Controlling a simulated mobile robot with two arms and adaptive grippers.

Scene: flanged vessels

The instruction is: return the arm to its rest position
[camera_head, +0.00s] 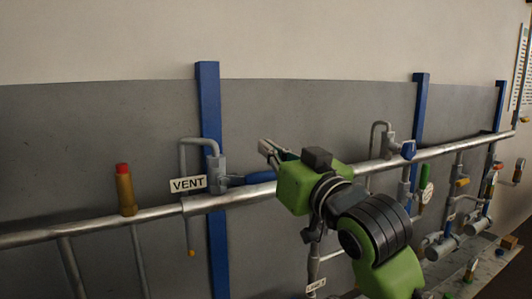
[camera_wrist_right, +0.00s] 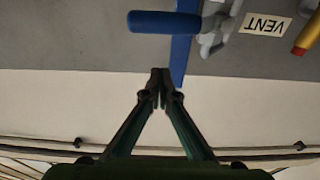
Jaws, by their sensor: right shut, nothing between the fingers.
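My right arm, green and black, reaches up from the lower right of the head view. Its gripper (camera_head: 268,150) is in front of the pipe wall, right of the VENT sign. In the right wrist view the two fingers (camera_wrist_right: 160,75) meet at their tips, shut with nothing between them. The blue valve handle (camera_wrist_right: 165,22) is just beyond the fingertips in that view, apart from them. In the head view part of the blue handle (camera_head: 255,177) shows beside my gripper. My left gripper is not in view.
A long horizontal pipe (camera_head: 80,229) crosses the wall. The VENT sign (camera_head: 188,184) and a brass fitting with a red cap (camera_head: 125,190) are at left. Blue posts (camera_head: 208,100) stand along the wall. More valves and pipes, including a green-handled one (camera_head: 426,185), crowd the right.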

